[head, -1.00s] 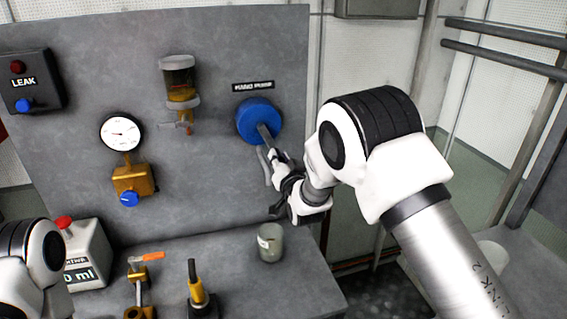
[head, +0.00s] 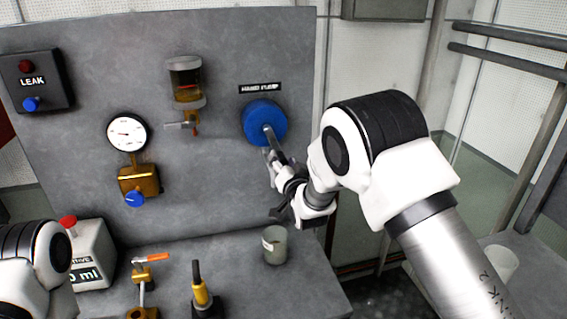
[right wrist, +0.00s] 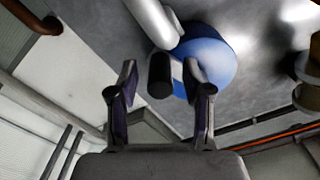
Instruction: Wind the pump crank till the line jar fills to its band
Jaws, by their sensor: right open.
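The hand pump (head: 265,118) is a blue disc on the grey panel, under a black label. Its grey crank arm (head: 271,138) slants down and slightly right from the hub. My right gripper (head: 274,165) is at the crank's lower end. In the right wrist view, the open fingers of my right gripper (right wrist: 159,68) stand either side of the black crank handle (right wrist: 160,80), with a gap to the left finger. The line jar (head: 186,84) hangs upper middle of the panel, with brown-amber inside; its exact level and band are unclear. My left gripper is out of view.
A gauge (head: 128,133) over a brass valve with a blue knob is left of the jar. A leak box (head: 36,82) is at far left. A grey cup (head: 275,246), a yellow-and-black lever (head: 199,287) and an orange-handled valve (head: 150,258) stand on the bench below.

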